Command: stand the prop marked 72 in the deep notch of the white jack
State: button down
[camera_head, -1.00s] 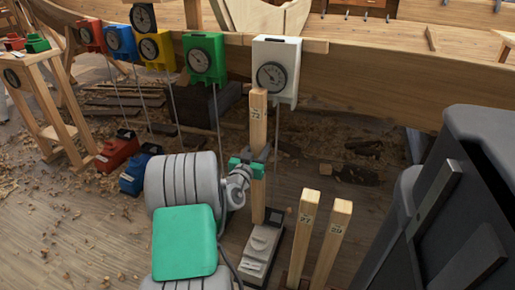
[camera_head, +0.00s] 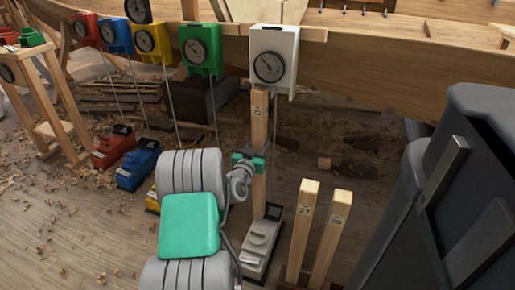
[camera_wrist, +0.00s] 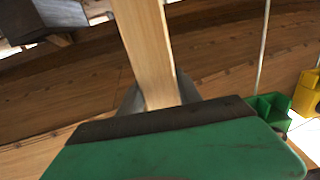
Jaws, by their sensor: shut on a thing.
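The prop marked 72 (camera_head: 259,118) is a long pale wooden post, upright in the head view. My gripper (camera_head: 254,163) is shut on it at mid-height, its green pads on the wood. In the wrist view the prop (camera_wrist: 147,45) rises out of the jaws. The white jack (camera_head: 261,240) is a low pale block with a dark end, on the floor under the prop. The prop's foot is at the jack's far, dark end. I cannot tell whether it is seated in the deep notch or just above or beside it. The notches are too small to make out.
Two more props, marked 27 (camera_head: 302,230) and 29 (camera_head: 332,235), stand close right of the jack. A white dial box (camera_head: 274,60) hangs from the hull (camera_head: 400,75) near the prop's top. Blue (camera_head: 138,168) and red (camera_head: 112,150) jacks lie left.

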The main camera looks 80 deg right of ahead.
aim_at(258, 150)
jog(key=shift+s+d+r, duration=0.1)
jog(key=shift+d, duration=1.05)
jog(key=shift+s+d, duration=0.1)
jog(key=shift+d, duration=1.05)
jog(key=shift+a+b, duration=0.2)
jog(key=shift+b, duration=0.25)
jog(key=shift+f+b, duration=0.4)
jog(key=shift+b, duration=0.1)
jog(key=shift+d+f, duration=0.1)
jog(key=shift+d, duration=0.05)
jog(key=c, duration=0.7)
grip_release()
jog(key=shift+c, duration=0.2)
jog(key=a, duration=0.2)
jog(key=a+p, duration=0.1)
jog(key=a, duration=0.4)
jog(key=shift+w+a, duration=0.35)
jog(key=shift+a, duration=0.1)
